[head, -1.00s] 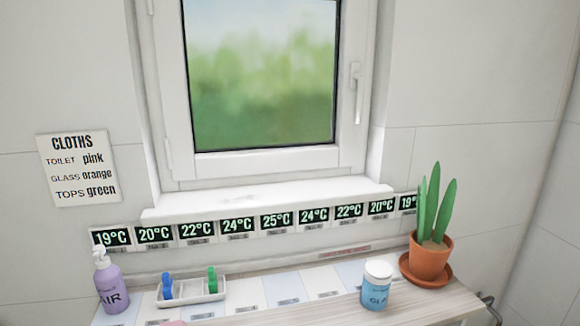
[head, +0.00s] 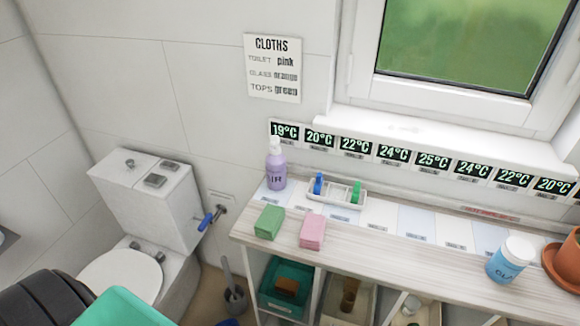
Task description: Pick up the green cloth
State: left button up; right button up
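The green cloth (head: 269,222) is a folded block lying on the left end of the wooden shelf top, near its front edge. A pink cloth (head: 312,231) lies just to its right, with a small gap between them. Neither of my grippers shows in the head view.
A purple pump bottle (head: 276,166) and a white tray (head: 336,193) with blue and green items stand behind the cloths. A blue jar (head: 510,260) and a terracotta pot (head: 566,262) are at the right. A toilet (head: 150,232) stands left of the shelf unit (head: 400,250).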

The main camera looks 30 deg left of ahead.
aim_at(267, 227)
jog(key=u, duration=1)
